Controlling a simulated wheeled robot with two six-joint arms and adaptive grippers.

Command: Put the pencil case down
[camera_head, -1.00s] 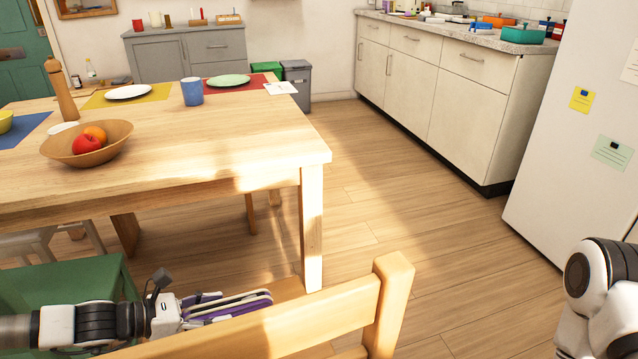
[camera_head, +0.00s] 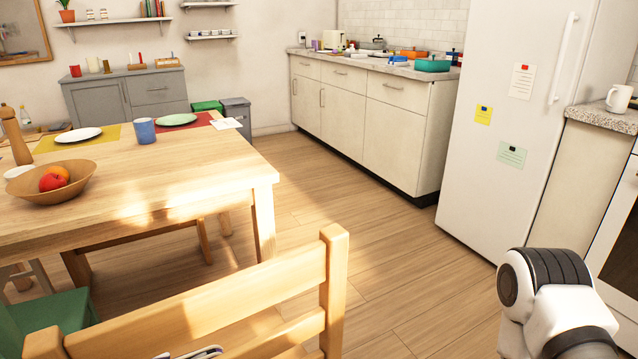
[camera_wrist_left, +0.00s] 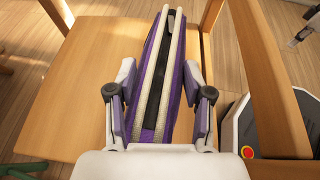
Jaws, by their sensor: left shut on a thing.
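The pencil case (camera_wrist_left: 152,84), purple with cream edges and a dark zip strip, stands on edge between the fingers of my left gripper (camera_wrist_left: 158,98) in the left wrist view. The purple-padded fingers press on its two sides. Below is the wooden chair's seat (camera_wrist_left: 80,95); I cannot tell if the case touches it. In the head view only a sliver at the bottom edge shows behind the chair's backrest (camera_head: 205,305). My right arm is at the lower right, its gripper out of view.
The dining table (camera_head: 180,195) with a fruit bowl (camera_head: 52,184) stands beyond the chair at left. A green chair (camera_head: 50,312) is at lower left. The counter (camera_head: 375,110) and fridge (camera_head: 500,150) line the right. The floor between is clear.

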